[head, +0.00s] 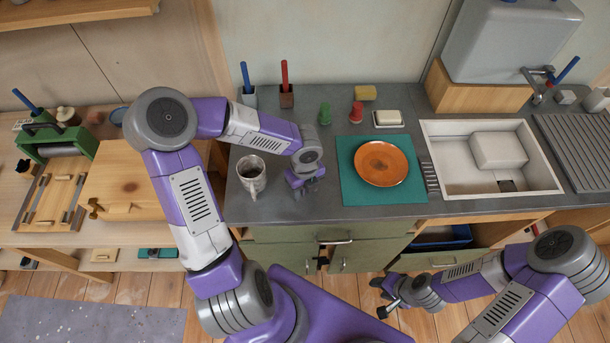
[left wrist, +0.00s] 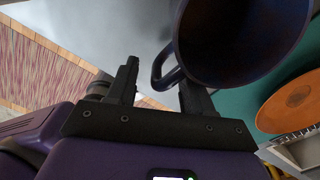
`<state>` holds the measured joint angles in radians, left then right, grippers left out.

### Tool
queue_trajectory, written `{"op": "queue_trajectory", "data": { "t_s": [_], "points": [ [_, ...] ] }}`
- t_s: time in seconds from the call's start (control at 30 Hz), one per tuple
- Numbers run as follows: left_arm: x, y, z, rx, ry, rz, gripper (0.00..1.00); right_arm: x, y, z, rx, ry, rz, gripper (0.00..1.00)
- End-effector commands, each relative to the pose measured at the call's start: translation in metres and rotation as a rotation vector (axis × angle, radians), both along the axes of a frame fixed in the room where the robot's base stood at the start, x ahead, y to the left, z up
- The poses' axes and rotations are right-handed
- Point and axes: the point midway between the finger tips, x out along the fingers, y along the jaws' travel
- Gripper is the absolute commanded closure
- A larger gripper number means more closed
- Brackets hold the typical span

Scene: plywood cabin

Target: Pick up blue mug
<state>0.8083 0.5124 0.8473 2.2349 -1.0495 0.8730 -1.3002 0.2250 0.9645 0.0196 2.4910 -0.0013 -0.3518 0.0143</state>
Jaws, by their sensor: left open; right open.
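A dark blue mug (left wrist: 240,40) fills the upper right of the left wrist view, its open mouth facing the camera. Its handle (left wrist: 160,75) lies between the two fingers of my left gripper (left wrist: 162,88), which is open. In the head view my left gripper (head: 303,190) is low over the counter, left of the teal mat. The blue mug cannot be made out there, apparently hidden by my wrist. My right gripper (head: 386,300) is open and empty in front of the cabinets, below counter height.
A grey mug (head: 251,175) stands on the counter left of my left gripper. An orange plate (head: 381,163) lies on the teal mat (head: 352,190) to the right. Green (head: 325,113) and red (head: 357,112) small items stand behind. A sink (head: 455,180) is further right.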

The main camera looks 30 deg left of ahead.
Motion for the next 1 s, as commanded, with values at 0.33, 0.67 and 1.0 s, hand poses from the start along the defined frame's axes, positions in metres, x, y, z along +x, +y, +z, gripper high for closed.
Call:
{"op": "queue_trajectory", "data": {
  "t_s": [0.33, 0.67, 1.0],
  "points": [
    [0.0, 0.0, -0.022, -0.001, -0.001, 0.003, 0.49, 0.0, 0.0, -0.009, 0.0, 0.0, 0.0, 0.57],
    [0.0, 0.0, -0.021, -0.001, -0.001, 0.003, 0.87, 0.0, 0.0, -0.008, 0.0, -0.001, 0.0, 0.57],
    [0.0, 0.0, -0.021, 0.0, -0.001, 0.003, 1.0, 0.0, 0.0, -0.009, 0.0, -0.001, 0.0, 0.57]
  ]
}}
